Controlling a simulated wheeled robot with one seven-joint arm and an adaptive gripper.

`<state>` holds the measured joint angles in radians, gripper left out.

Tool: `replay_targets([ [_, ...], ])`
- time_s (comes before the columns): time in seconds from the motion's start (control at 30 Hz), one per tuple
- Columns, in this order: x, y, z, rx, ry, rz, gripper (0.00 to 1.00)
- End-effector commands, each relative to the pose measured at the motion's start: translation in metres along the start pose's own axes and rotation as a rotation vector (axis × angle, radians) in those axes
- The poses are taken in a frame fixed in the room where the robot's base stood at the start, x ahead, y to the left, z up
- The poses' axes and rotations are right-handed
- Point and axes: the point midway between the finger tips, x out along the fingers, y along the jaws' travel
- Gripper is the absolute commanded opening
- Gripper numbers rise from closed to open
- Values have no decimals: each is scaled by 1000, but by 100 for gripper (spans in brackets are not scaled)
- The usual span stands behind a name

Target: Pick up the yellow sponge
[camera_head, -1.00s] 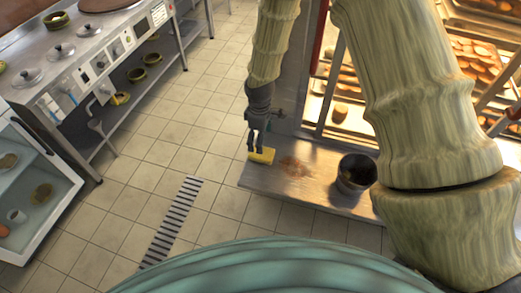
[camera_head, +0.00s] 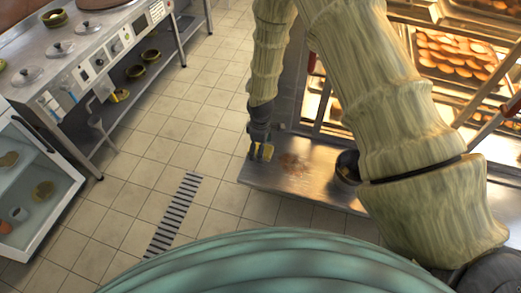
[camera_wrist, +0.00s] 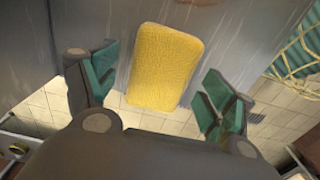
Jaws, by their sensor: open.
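The yellow sponge (camera_wrist: 166,66) is a rounded rectangular block lying on the metal surface (camera_head: 300,188), by its left edge. In the wrist view the sponge lies ahead of my gripper (camera_wrist: 157,90), between the lines of its two green-padded fingers, which stand apart. I see a gap on either side of the sponge, wider on the right. In the head view my gripper (camera_head: 260,152) is over the sponge (camera_head: 267,152) and hides part of it. I cannot tell how far the fingertips are from it.
A dark pot (camera_head: 347,167) stands on the metal surface to the right, partly behind my arm. A brown stain (camera_head: 292,160) lies beside the sponge. Racks of baked goods (camera_head: 455,55) stand at the right. The tiled floor (camera_head: 195,120) to the left is clear, with a drain grate (camera_head: 175,215).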

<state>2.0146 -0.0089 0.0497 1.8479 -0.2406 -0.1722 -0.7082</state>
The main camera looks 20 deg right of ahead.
Motion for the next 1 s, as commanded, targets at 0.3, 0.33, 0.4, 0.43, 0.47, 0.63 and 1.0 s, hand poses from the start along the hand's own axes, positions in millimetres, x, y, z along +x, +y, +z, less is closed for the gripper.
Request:
replay_targets([
  [0.3, 10, 0, 0, 0, 0, 0, 83],
  [0.33, 10, 0, 0, 0, 0, 0, 83],
  [0.4, 10, 0, 0, 0, 0, 0, 83],
  [0.43, 10, 0, 0, 0, 0, 0, 79],
  [0.47, 10, 0, 0, 0, 0, 0, 74],
  [0.63, 10, 0, 0, 0, 0, 0, 43],
  [1.0, 9, 0, 0, 0, 0, 0, 30],
])
